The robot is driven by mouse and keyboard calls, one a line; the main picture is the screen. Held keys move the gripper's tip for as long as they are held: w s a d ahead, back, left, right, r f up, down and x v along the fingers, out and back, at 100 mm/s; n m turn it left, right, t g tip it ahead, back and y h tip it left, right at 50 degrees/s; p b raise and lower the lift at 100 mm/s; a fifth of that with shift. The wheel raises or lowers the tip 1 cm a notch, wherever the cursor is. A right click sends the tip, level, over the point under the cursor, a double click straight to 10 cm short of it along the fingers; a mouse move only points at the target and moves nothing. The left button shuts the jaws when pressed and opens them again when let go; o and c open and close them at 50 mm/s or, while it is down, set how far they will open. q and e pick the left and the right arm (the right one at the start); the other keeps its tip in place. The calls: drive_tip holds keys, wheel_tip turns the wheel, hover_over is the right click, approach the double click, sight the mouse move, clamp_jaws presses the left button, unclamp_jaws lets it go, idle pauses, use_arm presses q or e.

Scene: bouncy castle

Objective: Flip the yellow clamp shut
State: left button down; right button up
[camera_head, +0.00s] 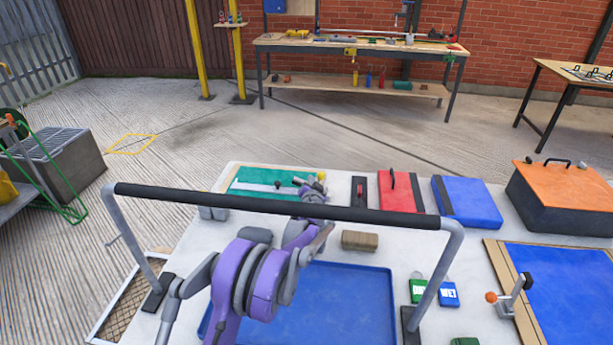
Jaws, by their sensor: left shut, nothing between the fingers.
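A small yellow knob (321,176), which looks like the tip of the yellow clamp's handle, shows at the right end of the green board (250,178) at the back of the white table. The rest of the clamp is mostly hidden behind my gripper, so I cannot tell how its lever stands. My left gripper (311,184), at the end of the purple arm, is shut and empty, right at the knob. I cannot tell whether it touches the clamp. My right gripper is out of view.
A black bar on grey posts (270,205) crosses in front of my arm. A blue tray (345,300), a brown block (360,241), a red case (398,192) and a blue case (467,202) lie nearby. An orange-knobbed clamp (511,295) stands at the right.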

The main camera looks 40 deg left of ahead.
use_arm(q)
drive_tip(key=shift+s+a+f+n, duration=0.15)
drive_tip(key=shift+a+n, duration=0.1)
drive_tip(key=shift+n, duration=0.15)
drive_tip(key=shift+s+a+f+n+h, duration=0.1)
drive_tip(key=shift+a+f+n+h, duration=0.15)
drive_tip(key=shift+f+n+h, duration=0.35)
drive_tip(key=shift+s+a+f+p, duration=0.2)
drive_tip(key=shift+a+f+p, duration=0.1)
drive_tip(key=shift+f+p, duration=0.25)
drive_tip(key=shift+f, duration=0.15)
